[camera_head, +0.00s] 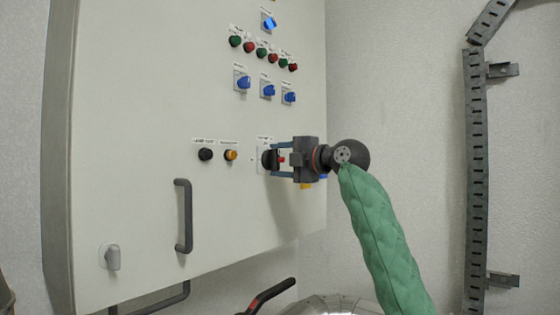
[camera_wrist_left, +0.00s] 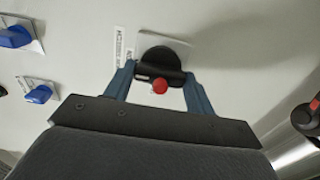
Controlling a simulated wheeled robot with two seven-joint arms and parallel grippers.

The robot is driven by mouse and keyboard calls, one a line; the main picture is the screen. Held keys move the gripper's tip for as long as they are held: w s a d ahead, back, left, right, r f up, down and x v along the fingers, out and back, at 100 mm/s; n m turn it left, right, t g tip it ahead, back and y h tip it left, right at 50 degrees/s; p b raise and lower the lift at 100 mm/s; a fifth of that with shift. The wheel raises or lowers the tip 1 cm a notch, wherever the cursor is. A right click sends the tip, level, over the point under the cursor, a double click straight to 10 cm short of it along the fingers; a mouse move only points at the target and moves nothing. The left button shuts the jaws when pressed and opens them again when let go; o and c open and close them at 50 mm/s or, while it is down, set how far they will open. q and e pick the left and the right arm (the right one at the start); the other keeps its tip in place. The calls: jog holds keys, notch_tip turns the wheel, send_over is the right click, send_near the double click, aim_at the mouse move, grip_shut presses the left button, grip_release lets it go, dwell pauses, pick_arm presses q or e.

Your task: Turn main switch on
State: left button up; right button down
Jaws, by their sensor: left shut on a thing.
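The main switch, a black rotary knob on a pale square plate, is on the lower part of the cabinet panel. In the head view the knob (camera_head: 268,160) is partly covered by the fingers. In the left wrist view the knob (camera_wrist_left: 160,63) sits between the two blue fingers, its grip bar lying roughly across from finger to finger. My left gripper (camera_head: 280,160) is shut on this knob; it also shows in the left wrist view (camera_wrist_left: 160,84). A small red round part (camera_wrist_left: 160,86) shows in front of the knob. My right gripper is not in view.
The cabinet door (camera_head: 150,120) carries blue switches (camera_head: 243,83), red and green buttons (camera_head: 262,52), a black button (camera_head: 205,154) and an amber button (camera_head: 231,155). A dark door handle (camera_head: 184,215) sticks out at lower left. A metal cable rail (camera_head: 474,180) runs up the right wall.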

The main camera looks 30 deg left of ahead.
pick_arm(q)
jog(key=shift+w, duration=0.1)
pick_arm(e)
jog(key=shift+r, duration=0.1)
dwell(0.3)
pick_arm(q)
jog(key=o, duration=1)
jog(key=shift+d, duration=0.1)
jog(key=shift+d+f, duration=0.1)
jog(key=shift+d, duration=0.25)
jog(key=d+b, duration=0.2)
jog(key=d, duration=0.4)
jog(key=shift+s, duration=0.2)
jog(key=shift+d, duration=0.55)
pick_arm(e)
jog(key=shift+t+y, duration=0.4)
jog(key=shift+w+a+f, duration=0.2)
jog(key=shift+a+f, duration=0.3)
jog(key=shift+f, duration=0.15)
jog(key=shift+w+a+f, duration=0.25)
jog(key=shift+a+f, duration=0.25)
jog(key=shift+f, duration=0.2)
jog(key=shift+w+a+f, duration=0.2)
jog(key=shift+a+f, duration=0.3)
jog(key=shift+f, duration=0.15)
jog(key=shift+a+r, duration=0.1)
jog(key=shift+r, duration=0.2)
